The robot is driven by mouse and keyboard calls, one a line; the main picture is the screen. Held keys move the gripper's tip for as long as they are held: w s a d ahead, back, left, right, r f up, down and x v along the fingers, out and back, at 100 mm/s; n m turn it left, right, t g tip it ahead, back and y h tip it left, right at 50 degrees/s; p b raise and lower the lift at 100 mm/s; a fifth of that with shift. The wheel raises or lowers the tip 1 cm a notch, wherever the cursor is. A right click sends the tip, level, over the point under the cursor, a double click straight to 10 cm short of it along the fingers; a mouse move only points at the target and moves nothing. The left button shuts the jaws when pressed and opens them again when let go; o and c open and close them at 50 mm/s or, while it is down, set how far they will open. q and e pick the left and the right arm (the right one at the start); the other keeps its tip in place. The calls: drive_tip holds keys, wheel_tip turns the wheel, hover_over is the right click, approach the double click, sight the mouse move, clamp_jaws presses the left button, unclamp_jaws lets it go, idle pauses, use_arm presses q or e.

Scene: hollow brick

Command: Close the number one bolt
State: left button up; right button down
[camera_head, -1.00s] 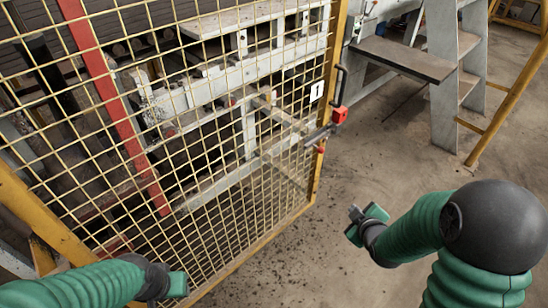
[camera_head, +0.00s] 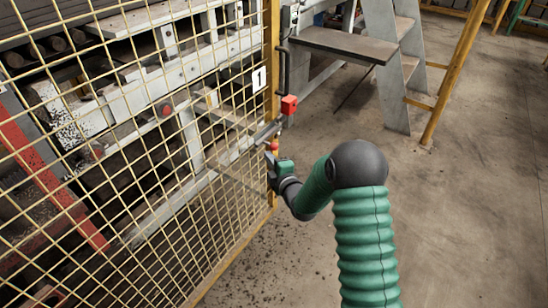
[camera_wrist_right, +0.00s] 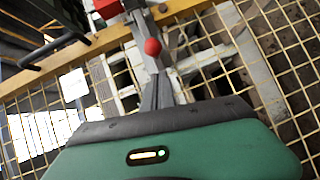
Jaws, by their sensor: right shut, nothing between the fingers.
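The number one bolt (camera_head: 268,132) is a grey bar with a red ball knob (camera_head: 274,147), at the right edge of the yellow mesh gate, under a white "1" sign (camera_head: 259,79). A red block (camera_head: 289,104) sits beside the bar's right end. My right gripper (camera_head: 273,166) is shut and empty, just below the knob. In the right wrist view, the red knob (camera_wrist_right: 152,46) appears just beyond the grey fingertips (camera_wrist_right: 157,80); whether they touch cannot be told. The red block (camera_wrist_right: 107,8) is at the top, partly cut off. My left gripper is out of view.
The yellow mesh gate (camera_head: 195,215) fills the left, with machinery behind it. A black handle (camera_head: 284,68) stands on the post above the red block. Grey steps (camera_head: 385,85) and a yellow rail (camera_head: 455,75) stand behind. The concrete floor (camera_head: 470,220) at right is clear.

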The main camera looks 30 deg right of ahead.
sight(272, 149)
drive_tip(key=shift+w+d+f, duration=0.15)
drive_tip(key=shift+w+d, duration=0.25)
drive_tip(key=shift+d, duration=0.25)
drive_tip(key=shift+w+d+f, duration=0.1)
drive_tip(key=shift+w+d, duration=0.3)
drive_tip(key=shift+d, duration=0.2)
drive_tip(key=shift+b, duration=0.3)
drive_tip(key=shift+d, duration=0.35)
drive_tip(key=d, duration=0.1)
drive_tip(key=w+d, duration=0.1)
drive_tip(key=d+b, duration=0.1)
drive_tip(key=d, duration=0.1)
drive_tip(key=shift+w+r, duration=0.25)
drive_tip(key=shift+w, duration=0.1)
drive_tip(key=shift+d+r, duration=0.1)
drive_tip(key=shift+d, duration=0.05)
